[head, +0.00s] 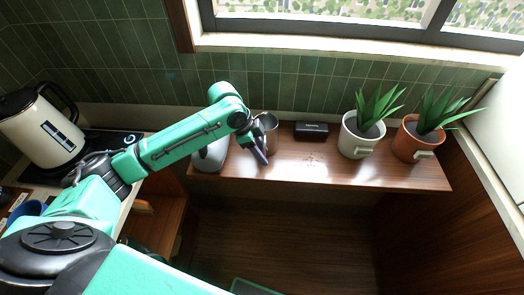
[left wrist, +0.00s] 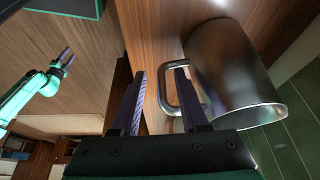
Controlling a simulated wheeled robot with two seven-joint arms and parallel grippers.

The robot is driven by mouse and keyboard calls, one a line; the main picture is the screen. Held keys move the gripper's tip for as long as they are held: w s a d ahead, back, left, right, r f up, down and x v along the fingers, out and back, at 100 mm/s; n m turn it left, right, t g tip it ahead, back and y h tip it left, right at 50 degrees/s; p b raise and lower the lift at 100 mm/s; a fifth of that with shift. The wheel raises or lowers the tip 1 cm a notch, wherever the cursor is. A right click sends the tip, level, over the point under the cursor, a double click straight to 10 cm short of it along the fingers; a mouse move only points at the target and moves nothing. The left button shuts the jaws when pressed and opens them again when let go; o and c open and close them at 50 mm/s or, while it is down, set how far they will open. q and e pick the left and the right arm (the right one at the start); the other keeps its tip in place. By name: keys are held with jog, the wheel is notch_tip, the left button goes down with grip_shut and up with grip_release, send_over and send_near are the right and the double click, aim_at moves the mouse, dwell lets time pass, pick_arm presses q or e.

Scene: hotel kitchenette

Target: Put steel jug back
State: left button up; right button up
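The steel jug (head: 267,121) stands on the wooden shelf near the wall in the head view, partly hidden by my left gripper (head: 259,151). In the left wrist view the jug (left wrist: 235,75) is large, with its handle (left wrist: 163,88) toward the fingers. My left gripper (left wrist: 160,98) is open. The handle's outer bar shows between its two fingers, and the right finger overlaps the handle loop. I cannot tell whether either finger touches it. My right gripper (left wrist: 66,58) shows small at the left of the wrist view; its opening is unclear.
A pale rounded object (head: 211,153) stands left of the jug, partly behind my arm. A black box (head: 311,130), a white-potted plant (head: 358,140) and an orange-potted plant (head: 411,141) stand to the right. A cream kettle (head: 45,135) stands on the left counter. The shelf front is clear.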

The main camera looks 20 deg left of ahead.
pick_arm(q)
jog(key=shift+a+r, duration=0.15)
jog(key=shift+r, duration=0.25)
jog(key=b+v, duration=0.1)
jog(key=v, duration=1)
jog(key=shift+r, duration=0.15)
jog(key=shift+s, duration=0.1)
